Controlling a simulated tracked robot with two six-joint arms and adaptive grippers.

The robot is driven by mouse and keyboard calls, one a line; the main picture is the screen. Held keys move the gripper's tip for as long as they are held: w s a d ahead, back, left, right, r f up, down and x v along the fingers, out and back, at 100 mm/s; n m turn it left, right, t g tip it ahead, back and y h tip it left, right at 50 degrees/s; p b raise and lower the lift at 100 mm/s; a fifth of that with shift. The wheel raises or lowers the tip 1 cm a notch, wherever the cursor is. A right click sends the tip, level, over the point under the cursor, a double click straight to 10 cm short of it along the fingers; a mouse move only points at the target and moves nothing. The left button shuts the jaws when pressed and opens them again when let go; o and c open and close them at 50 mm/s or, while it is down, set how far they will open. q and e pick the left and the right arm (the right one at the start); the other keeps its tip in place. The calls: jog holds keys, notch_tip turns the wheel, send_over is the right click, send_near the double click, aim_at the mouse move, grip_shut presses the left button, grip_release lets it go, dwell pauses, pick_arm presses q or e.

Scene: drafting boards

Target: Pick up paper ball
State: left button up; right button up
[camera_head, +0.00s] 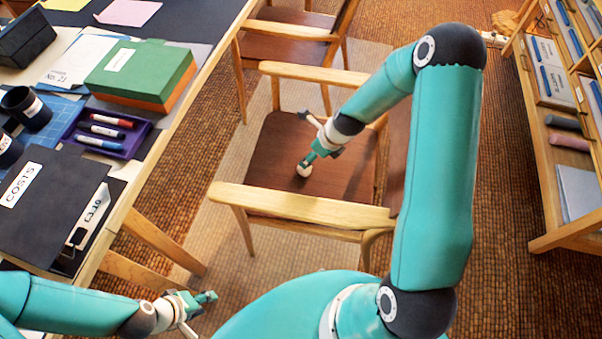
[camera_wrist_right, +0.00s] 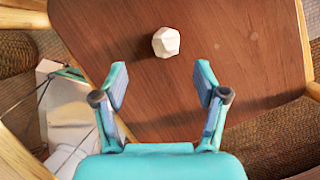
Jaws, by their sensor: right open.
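The paper ball (camera_head: 304,170) is small, white and crumpled. It lies on the brown seat (camera_head: 275,150) of a wooden armchair. In the right wrist view the paper ball (camera_wrist_right: 166,42) sits just beyond the fingertips, roughly centred between them and not held. My right gripper (camera_wrist_right: 161,76) is open and empty over the seat; in the head view it (camera_head: 311,160) is seen edge-on, close to the ball. My left gripper (camera_head: 205,300) is at the bottom left of the head view, far from the ball; its finger opening is unclear.
The chair's wooden armrests (camera_head: 290,206) flank the seat. A second chair (camera_head: 285,45) stands behind. At left, a desk holds a green box (camera_head: 140,72), a purple pen tray (camera_head: 75,135) and a black folder (camera_head: 45,205). A wooden shelf (camera_head: 550,215) stands at right.

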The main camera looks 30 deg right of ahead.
aim_at(307, 169)
jog(key=b+x, duration=0.2)
jog(key=x, duration=0.4)
jog(key=shift+s+d, duration=0.15)
jog(key=f+b, duration=0.1)
jog(key=f, duration=0.1)
jog(key=w+f+b, duration=0.1)
jog(key=f+b, duration=0.1)
jog(key=shift+d+f, duration=0.1)
jog(key=shift+f, duration=0.25)
jog(key=shift+w+f, duration=0.2)
jog(key=shift+c, duration=0.3)
jog(key=c, duration=0.7)
